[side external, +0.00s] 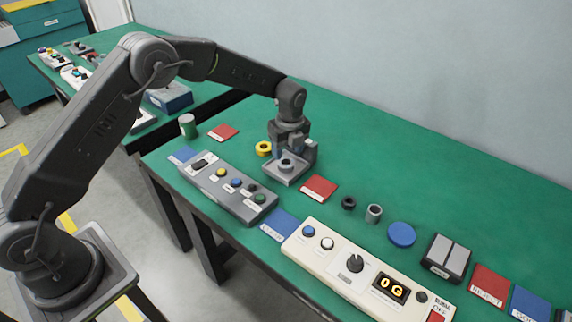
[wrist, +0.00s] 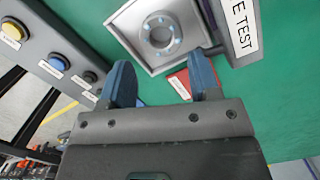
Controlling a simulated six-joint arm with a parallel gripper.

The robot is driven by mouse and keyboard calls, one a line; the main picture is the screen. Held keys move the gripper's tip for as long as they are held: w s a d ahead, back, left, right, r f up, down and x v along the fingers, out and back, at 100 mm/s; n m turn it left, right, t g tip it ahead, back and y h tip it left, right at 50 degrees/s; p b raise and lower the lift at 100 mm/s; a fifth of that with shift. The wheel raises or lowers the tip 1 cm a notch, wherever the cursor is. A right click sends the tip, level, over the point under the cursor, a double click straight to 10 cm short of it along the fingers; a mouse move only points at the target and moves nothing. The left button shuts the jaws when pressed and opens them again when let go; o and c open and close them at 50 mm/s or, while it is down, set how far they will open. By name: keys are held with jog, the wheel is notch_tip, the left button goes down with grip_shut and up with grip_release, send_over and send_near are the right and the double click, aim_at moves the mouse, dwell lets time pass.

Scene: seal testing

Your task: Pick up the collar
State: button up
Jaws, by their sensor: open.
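A grey ring (side external: 287,167), possibly the collar, lies flat on the square grey plate of a test fixture (side external: 288,181). In the wrist view the ring (wrist: 146,30) has pale blue marks around its hole, and the plate (wrist: 122,28) shows around it. My gripper (side external: 290,150) is above the fixture, pointing down. In the wrist view its two dark blue fingers (wrist: 163,80) are apart with nothing between them. The ring lies beyond the fingertips, apart from them. A grey hollow cylinder (side external: 374,216) and a small black ring (side external: 348,204) stand right of the fixture; I cannot tell which piece is the collar.
A labelled upright block (wrist: 236,30) stands beside the plate. A grey button box (side external: 228,192) and a white control panel (side external: 330,262) line the front edge.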

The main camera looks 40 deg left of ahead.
aim_at(286, 159)
jog(key=shift+w+a+f, duration=0.1)
jog(key=shift+a+f, duration=0.05)
jog(key=shift+f, duration=0.75)
jog(key=shift+w+a+f, duration=0.1)
jog(key=shift+f, duration=0.8)
jog(key=shift+w+a+f, duration=0.1)
jog(key=shift+a+f, duration=0.05)
jog(key=shift+f, duration=0.75)
jog(key=shift+c, duration=0.2)
jog(key=c, duration=0.8)
jog(key=shift+r, duration=0.15)
